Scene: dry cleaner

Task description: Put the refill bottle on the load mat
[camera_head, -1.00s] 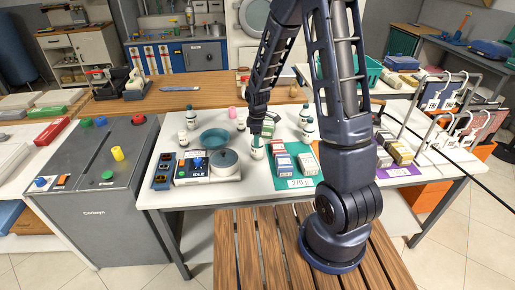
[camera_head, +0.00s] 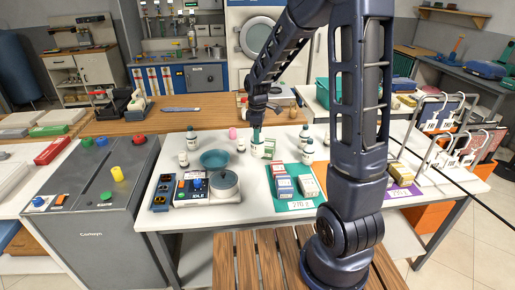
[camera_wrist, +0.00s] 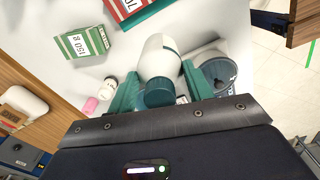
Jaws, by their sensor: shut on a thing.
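My gripper (camera_head: 257,128) is shut on a white bottle with a teal cap (camera_head: 257,144), which I take as the refill bottle. In the wrist view the bottle (camera_wrist: 160,55) sits cap towards me between the two teal fingers (camera_wrist: 160,88). It appears over the white table, behind the teal mat (camera_head: 290,206); its height is hard to tell. The teal mat holds small stacked boxes and a printed label. A purple mat (camera_head: 415,188) lies further right, partly hidden by my arm. Which mat is the load mat I cannot tell.
A teal bowl (camera_head: 215,159), a round lidded pan (camera_head: 224,185) on a device and several similar bottles (camera_head: 307,150) stand close to the held bottle. A green-and-white box (camera_wrist: 82,43) lies nearby. Metal racks (camera_head: 440,125) stand at the right.

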